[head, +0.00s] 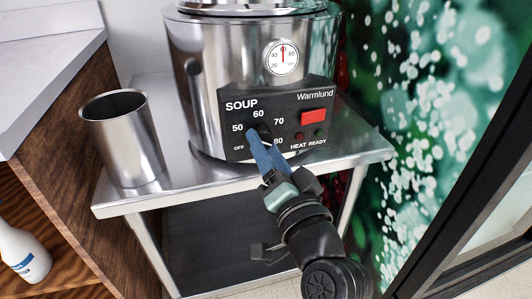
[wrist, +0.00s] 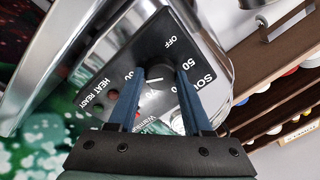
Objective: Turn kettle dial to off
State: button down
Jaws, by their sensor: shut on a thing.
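The kettle (head: 200,70) is a large steel soup warmer with a black control panel (head: 240,97) marked OFF, 50, 60, 70 and 80. Its black dial (wrist: 157,82) sits between my blue fingers in the wrist view; in the head view it is mostly hidden behind them. My gripper (head: 258,140) is shut on the dial. A short white line shows on the dial in the wrist view, lying across the gap between the fingers. I cannot tell which mark it points at. The OFF label is beyond the fingertips in the wrist view.
A red switch (head: 314,118) and two small lamps (head: 299,138) are right of the dial. A round gauge (head: 281,58) is above. A steel container (head: 123,137) stands left on the steel table (head: 180,204). A spray bottle (head: 22,250) is at the lower left.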

dwell(0.5)
jog(key=shift+c, duration=1.6)
grip_release()
jog(key=shift+s, duration=0.1)
jog(key=p+v, duration=0.1)
jog(key=v, duration=1.1)
jog(key=shift+s, duration=0.35)
jog(key=shift+d, duration=0.15)
